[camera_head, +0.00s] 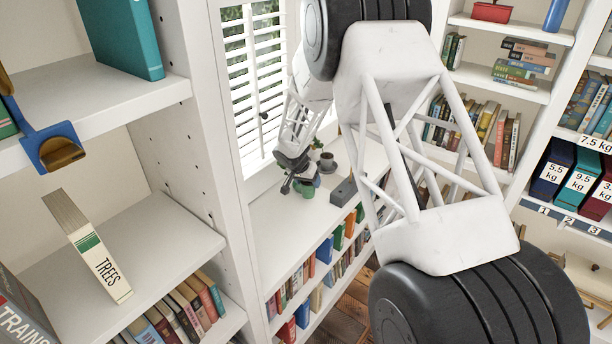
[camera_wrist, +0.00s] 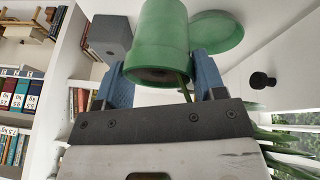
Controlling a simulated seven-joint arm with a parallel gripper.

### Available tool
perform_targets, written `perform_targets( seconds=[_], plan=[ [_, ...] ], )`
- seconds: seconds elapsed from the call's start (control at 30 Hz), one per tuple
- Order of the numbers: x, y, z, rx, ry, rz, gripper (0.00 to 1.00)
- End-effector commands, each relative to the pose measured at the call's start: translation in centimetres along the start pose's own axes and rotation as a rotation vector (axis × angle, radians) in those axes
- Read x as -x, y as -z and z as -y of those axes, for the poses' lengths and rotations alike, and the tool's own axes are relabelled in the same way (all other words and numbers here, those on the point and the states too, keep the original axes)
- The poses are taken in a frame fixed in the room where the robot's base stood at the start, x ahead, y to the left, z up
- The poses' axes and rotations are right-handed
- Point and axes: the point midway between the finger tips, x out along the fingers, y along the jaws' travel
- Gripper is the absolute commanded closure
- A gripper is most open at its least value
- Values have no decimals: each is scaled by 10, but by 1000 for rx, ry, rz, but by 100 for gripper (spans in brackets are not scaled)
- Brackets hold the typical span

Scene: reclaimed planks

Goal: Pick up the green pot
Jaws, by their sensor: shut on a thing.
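The green pot (camera_wrist: 160,38) is a smooth green cylinder with a wider band at the end near the camera. In the wrist view it stands between the two blue fingers of my gripper (camera_wrist: 162,68), which is shut on it. In the head view the pot (camera_head: 307,190) is small, at the end of my arm above the white shelf top by the window. My gripper (camera_head: 291,180) shows there as a dark shape beside it. I cannot tell whether the pot touches the shelf top.
A green round dish (camera_wrist: 217,34) lies just behind the pot. A grey box (camera_head: 343,191) sits on the same white top (camera_head: 270,222). A dark cup (camera_head: 328,162) and a small plant (camera_head: 317,144) stand close behind the gripper. The window blinds (camera_head: 252,85) are close by.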

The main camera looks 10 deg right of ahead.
Motion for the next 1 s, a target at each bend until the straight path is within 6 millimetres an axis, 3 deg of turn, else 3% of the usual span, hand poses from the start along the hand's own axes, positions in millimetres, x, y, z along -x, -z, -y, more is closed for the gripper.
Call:
perform_targets(
  seconds=[0.4,1.0],
  plan=[
    [14,-32,-28,0,1,-1,69],
    [16,-40,-34,0,0,0,69]
  ],
)
